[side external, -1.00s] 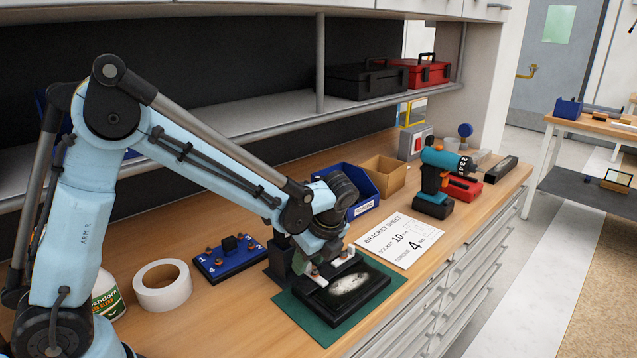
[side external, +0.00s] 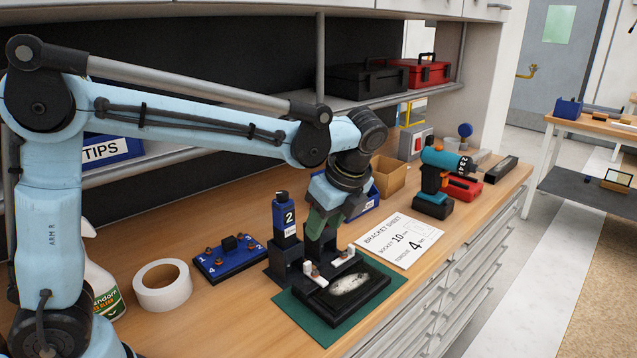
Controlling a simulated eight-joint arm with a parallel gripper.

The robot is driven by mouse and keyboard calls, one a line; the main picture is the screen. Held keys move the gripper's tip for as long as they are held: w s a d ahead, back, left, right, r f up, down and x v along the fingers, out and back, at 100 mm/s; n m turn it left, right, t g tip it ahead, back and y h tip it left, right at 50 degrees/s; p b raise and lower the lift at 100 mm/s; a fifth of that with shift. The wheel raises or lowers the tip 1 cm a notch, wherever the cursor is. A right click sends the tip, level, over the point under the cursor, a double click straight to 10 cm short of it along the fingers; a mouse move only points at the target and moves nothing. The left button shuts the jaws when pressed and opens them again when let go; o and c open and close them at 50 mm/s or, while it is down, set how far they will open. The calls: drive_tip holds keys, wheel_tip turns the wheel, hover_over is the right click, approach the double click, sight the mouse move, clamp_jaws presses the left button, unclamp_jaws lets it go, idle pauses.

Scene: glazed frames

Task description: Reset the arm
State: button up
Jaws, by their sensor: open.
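My gripper (side external: 319,248) hangs from the wrist with its dark fingers pointing down, behind the black fixture. It is open and I see nothing held in it. The black fixture (side external: 369,303) lies on a green mat (side external: 314,331) and holds a pale, speckled oval piece (side external: 350,284). Two white clamp-like pieces with red tips (side external: 316,278) stand at its back edge. The fingertips are close to these, and I cannot tell whether they touch.
A black holder with a blue block marked 2 (side external: 286,218) stands just left of my gripper. A blue numbered rack (side external: 231,259), tape roll (side external: 163,287) and spray bottle (side external: 104,285) are further left. A paper sheet (side external: 400,240) and a drill (side external: 437,180) lie right. The shelf (side external: 225,118) is behind.

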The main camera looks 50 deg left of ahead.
drive_tip(key=s+a+f+n+t+h, duration=0.1)
drive_tip(key=s+n+t+h, duration=0.1)
drive_tip(key=s+n, duration=0.3)
drive_tip(key=s+a+n+t+h, duration=0.2)
drive_tip(key=s+n+t, duration=0.3)
drive_tip(key=n, duration=0.8)
drive_tip(key=shift+s+a+f, duration=0.15)
drive_tip(key=shift+s+f, duration=0.2)
drive_tip(key=shift+s, duration=0.05)
